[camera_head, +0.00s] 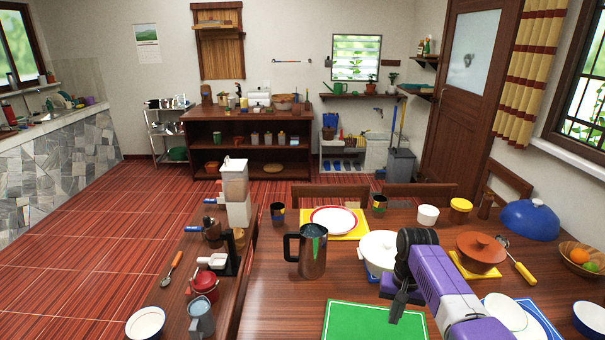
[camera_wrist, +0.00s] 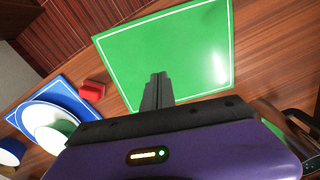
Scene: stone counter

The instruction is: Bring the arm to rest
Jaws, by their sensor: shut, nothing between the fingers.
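My purple arm reaches over the right part of the wooden table in the head view. My gripper (camera_head: 399,306) hangs above the green mat (camera_head: 350,322). In the wrist view my gripper (camera_wrist: 158,78) has its dark fingers together, with nothing between them. The green mat (camera_wrist: 185,48) lies flat under and beyond the fingers, and its surface is bare where it shows. The fingers appear apart from the mat, though the exact height is hard to tell.
A steel pitcher (camera_head: 312,252) stands left of my gripper, and a white pot (camera_head: 376,250) stands behind it. A red object (camera_wrist: 92,91) lies beside the blue mat (camera_wrist: 40,104).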

